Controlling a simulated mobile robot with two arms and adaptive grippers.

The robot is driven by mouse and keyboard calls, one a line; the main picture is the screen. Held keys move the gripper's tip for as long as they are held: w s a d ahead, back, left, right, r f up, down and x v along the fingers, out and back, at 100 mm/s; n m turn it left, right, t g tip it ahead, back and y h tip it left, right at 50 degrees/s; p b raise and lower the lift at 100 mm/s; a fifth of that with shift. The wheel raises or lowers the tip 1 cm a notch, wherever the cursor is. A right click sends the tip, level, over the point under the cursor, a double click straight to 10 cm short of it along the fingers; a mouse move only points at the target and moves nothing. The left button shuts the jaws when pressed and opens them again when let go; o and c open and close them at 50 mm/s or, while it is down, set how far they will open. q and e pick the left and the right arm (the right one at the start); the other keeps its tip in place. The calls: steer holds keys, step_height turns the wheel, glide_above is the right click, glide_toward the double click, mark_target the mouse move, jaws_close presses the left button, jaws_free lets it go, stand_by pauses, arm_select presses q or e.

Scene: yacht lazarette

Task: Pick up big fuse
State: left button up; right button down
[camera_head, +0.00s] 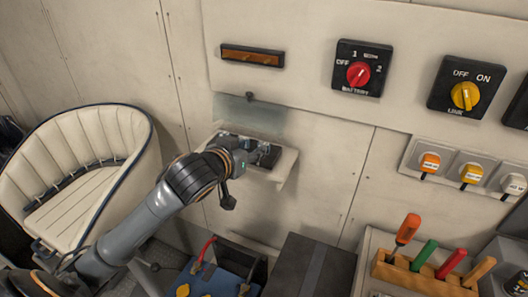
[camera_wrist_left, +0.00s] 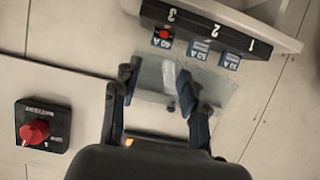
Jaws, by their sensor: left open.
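In the left wrist view, a dark fuse holder (camera_wrist_left: 190,22) carries the white numbers 3, 2 and 1. Small blue labelled fuses sit below the numbers: the fuse at 3 (camera_wrist_left: 161,42) has a red part, and the fuse at 2 (camera_wrist_left: 199,50) and the fuse at 1 (camera_wrist_left: 229,61) are plain blue. I cannot tell which is the big fuse. My left gripper (camera_wrist_left: 156,80) is open, its fingertips apart and short of the fuses, with nothing seen held. In the head view, my left gripper (camera_head: 248,156) is at the wall shelf and hides part of the holder. My right gripper is not in view.
A clear cover (camera_head: 250,114) stands above the shelf (camera_head: 286,165). The red battery switch (camera_head: 358,73) and yellow switch (camera_head: 465,95) are on the wall to the right. A blue battery box (camera_head: 215,277) and a rack of coloured-handled tools (camera_head: 425,272) stand below.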

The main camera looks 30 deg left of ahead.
arm_select(q)
steer(key=x, duration=0.2)
steer(key=p+x, duration=0.1)
steer(key=x, duration=0.1)
steer(key=p+x, duration=0.1)
steer(key=x, duration=0.1)
steer(key=shift+f, duration=0.35)
steer(key=shift+w+f, duration=0.25)
steer(key=shift+w, duration=0.15)
steer(key=c, duration=0.6)
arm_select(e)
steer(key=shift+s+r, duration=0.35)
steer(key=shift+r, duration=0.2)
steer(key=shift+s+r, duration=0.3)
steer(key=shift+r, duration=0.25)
